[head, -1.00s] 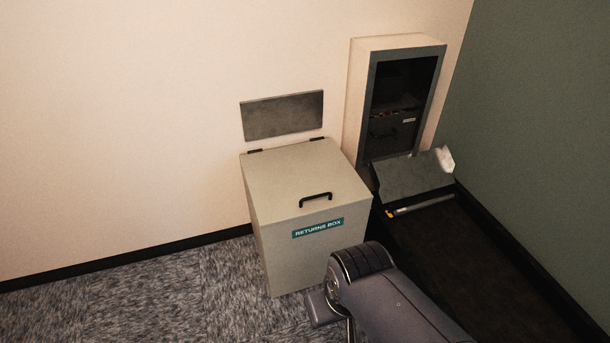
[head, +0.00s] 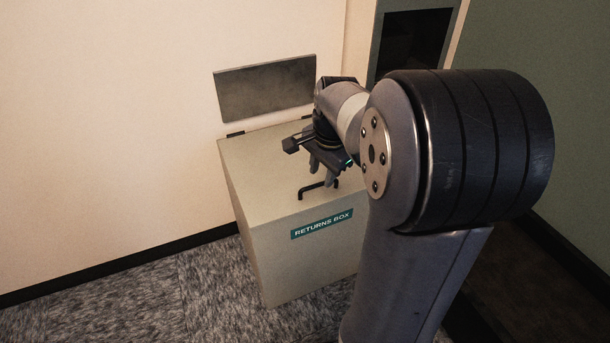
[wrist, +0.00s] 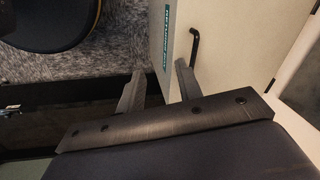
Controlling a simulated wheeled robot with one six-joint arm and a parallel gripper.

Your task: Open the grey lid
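The returns box (head: 300,255) stands against the wall with its grey lid (head: 258,165) closed flat on top. A black bar handle (head: 318,189) sits near the lid's front edge. My gripper (head: 322,174) is over the lid, just behind and above the handle in the head view, fingers pointing down. In the wrist view my gripper (wrist: 159,68) has its two fingers apart with nothing between them. The handle (wrist: 193,46) is ahead and to the right of the fingers there, apart from them. My arm hides the right part of the box and lid.
A grey plate (head: 266,88) is on the wall behind the box, above the lid's hinges. A cabinet with a dark opening (head: 414,40) stands to the right, largely hidden by my arm. Carpet (head: 190,290) is clear at the left.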

